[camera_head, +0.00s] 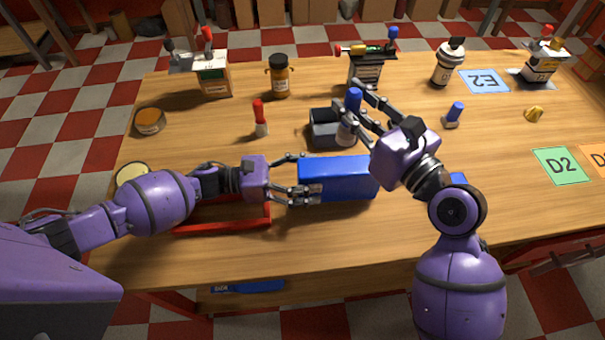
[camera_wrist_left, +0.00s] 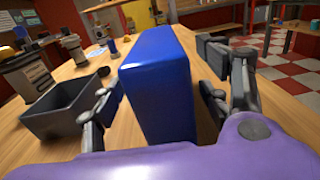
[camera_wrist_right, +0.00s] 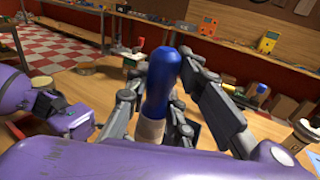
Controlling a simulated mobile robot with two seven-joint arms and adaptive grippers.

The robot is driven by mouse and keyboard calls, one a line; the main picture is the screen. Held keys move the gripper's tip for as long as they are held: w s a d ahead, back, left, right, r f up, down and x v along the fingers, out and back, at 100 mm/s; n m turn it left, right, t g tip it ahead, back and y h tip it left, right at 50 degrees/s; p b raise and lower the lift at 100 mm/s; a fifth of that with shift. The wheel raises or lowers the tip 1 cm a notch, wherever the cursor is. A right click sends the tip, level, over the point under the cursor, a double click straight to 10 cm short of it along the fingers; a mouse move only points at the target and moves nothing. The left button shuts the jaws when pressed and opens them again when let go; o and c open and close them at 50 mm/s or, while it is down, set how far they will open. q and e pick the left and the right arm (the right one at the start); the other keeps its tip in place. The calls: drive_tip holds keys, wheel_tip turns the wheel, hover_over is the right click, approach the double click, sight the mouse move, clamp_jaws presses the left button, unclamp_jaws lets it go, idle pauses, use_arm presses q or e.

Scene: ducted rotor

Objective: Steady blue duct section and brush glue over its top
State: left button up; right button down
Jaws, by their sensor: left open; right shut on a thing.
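The blue duct section (camera_head: 340,178) is a long blue block lying on the table in the middle of the head view. My left gripper (camera_head: 300,183) is open at its left end, with fingers on both sides. The left wrist view shows the blue block (camera_wrist_left: 157,85) between the spread fingers. My right gripper (camera_head: 352,118) is shut on a glue brush with a blue handle (camera_head: 354,98) and a pale lower part. It holds the brush upright at the dark grey open box (camera_head: 322,130). The blue handle (camera_wrist_right: 162,80) fills the middle of the right wrist view. The brush tip is hidden.
A red-topped brush (camera_head: 260,118) and a blue-topped one (camera_head: 453,114) stand nearby. An amber jar (camera_head: 279,77), boxes and a white bottle (camera_head: 448,63) line the back. A red frame (camera_head: 225,224) lies under my left arm. The table's front right is mostly clear.

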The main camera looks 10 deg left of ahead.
use_arm(q)
drive_tip(key=shift+c, duration=0.6)
drive_tip(key=c, duration=1.3)
